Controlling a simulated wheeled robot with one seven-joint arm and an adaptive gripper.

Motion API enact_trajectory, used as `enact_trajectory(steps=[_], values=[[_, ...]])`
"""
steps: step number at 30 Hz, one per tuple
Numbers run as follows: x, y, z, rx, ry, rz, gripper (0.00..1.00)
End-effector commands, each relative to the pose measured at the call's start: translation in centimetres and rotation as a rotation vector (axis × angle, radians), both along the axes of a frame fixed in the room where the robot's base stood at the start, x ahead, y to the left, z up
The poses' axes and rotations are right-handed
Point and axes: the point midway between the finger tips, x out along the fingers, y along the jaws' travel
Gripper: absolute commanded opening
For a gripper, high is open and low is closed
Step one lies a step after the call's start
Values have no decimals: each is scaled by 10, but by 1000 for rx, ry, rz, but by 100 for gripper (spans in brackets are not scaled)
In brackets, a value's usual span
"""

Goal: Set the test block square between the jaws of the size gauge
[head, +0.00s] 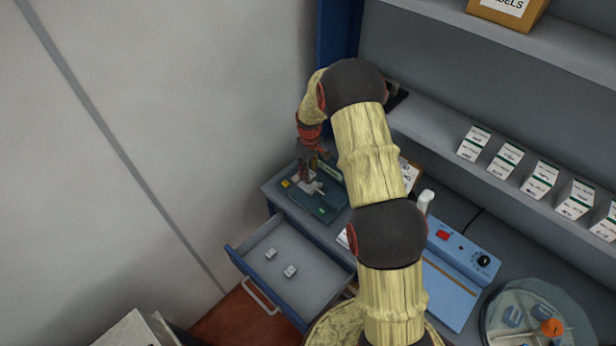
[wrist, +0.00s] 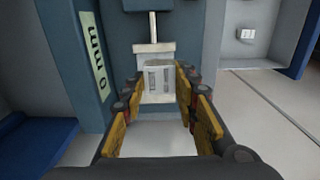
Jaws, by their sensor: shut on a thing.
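A pale grey test block (wrist: 158,82) with two dark upright slots is between the fingertips in the wrist view. My gripper (wrist: 160,85) is shut on it, with yellow finger pads on both sides. The size gauge (wrist: 112,50) is blue-grey, with a label reading "0 mm" on its left part. A pale rod and a grey jaw piece lie just beyond the block; I cannot tell whether the block touches them or is square. In the head view my gripper (head: 307,172) points down over the gauge (head: 325,202) on the bench corner, hiding the block's contact.
An open drawer (head: 315,264) below the bench holds two small white pieces (head: 270,254). A small yellow item (head: 285,184) is left of my gripper. A blue sealer-like device (head: 458,262) and a round clear-lidded container (head: 535,315) are right. White cartons (head: 540,179) line the shelf.

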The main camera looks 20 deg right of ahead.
Motion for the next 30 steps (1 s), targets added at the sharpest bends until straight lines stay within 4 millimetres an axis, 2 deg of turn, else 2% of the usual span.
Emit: enact_trajectory(steps=[3, 11, 18, 30], values=[[9, -1, -9, -1, -1, 0, 0], [16, -2, -19, 0, 0, 0, 0], [17, -3, -47, 0, 0, 0, 0], [17, -3, -54, -1, -1, 0, 0]])
